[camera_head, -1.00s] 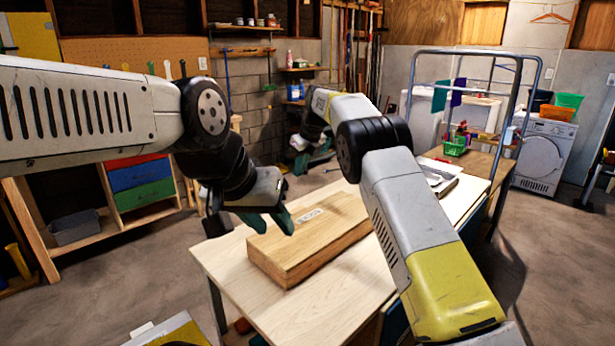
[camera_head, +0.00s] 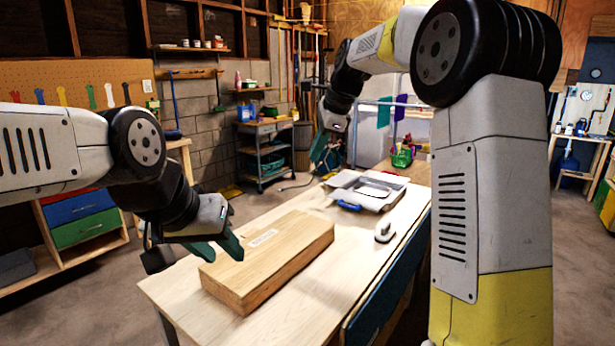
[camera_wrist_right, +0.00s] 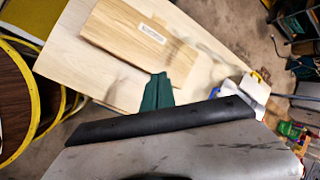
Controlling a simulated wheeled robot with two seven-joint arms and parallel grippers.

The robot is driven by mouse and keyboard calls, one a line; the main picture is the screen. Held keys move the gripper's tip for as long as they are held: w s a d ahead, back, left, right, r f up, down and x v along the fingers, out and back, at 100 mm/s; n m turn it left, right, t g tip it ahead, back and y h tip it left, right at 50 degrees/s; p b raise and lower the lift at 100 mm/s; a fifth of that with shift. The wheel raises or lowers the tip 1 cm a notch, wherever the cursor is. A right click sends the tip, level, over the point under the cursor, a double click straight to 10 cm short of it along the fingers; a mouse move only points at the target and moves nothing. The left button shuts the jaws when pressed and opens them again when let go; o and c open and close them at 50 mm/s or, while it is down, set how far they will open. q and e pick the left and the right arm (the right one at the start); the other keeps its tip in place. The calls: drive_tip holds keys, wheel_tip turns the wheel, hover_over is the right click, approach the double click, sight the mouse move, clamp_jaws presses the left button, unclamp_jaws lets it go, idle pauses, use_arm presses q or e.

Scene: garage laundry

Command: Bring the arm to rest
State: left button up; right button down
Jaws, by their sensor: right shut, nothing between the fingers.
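My right arm rises high at the right of the head view, and its gripper (camera_head: 322,152) hangs above the far side of the work table (camera_head: 165,290). In the right wrist view its green fingers (camera_wrist_right: 157,92) are together with nothing between them. My left gripper (camera_head: 218,248) is low at the left, by the left end of a wooden box (camera_head: 285,250) with a small label. Its green fingers look apart, with nothing seen between them. Whether it touches the box I cannot tell. The box also shows in the right wrist view (camera_wrist_right: 120,40).
A green basket (camera_head: 402,157) stands behind. A grey shelf cart (camera_head: 262,155) is at the back wall. Drawers (camera_head: 80,218) stand at the left.

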drive_tip(key=s+d+n+t, duration=0.1)
drive_tip(key=s+d+n, duration=0.3)
drive_tip(key=s, duration=0.4)
drive_tip(key=s+d+n, duration=0.4)
drive_tip(key=s, duration=0.4)
drive_tip(key=s+d+f+n, duration=0.1)
drive_tip(key=s+f+n, duration=0.1)
drive_tip(key=s, duration=0.3)
drive_tip(key=s+d+f+n+t+h, duration=0.1)
drive_tip(key=s+f+n, duration=0.2)
drive_tip(key=s, duration=0.3)
drive_tip(key=s+d+f+n, duration=0.2)
drive_tip(key=s+n, duration=0.2)
drive_tip(key=s, duration=0.1)
drive_tip(key=shift+s+f+h, duration=0.3)
drive_tip(key=shift+f, duration=0.05)
drive_tip(key=shift+d, duration=0.1)
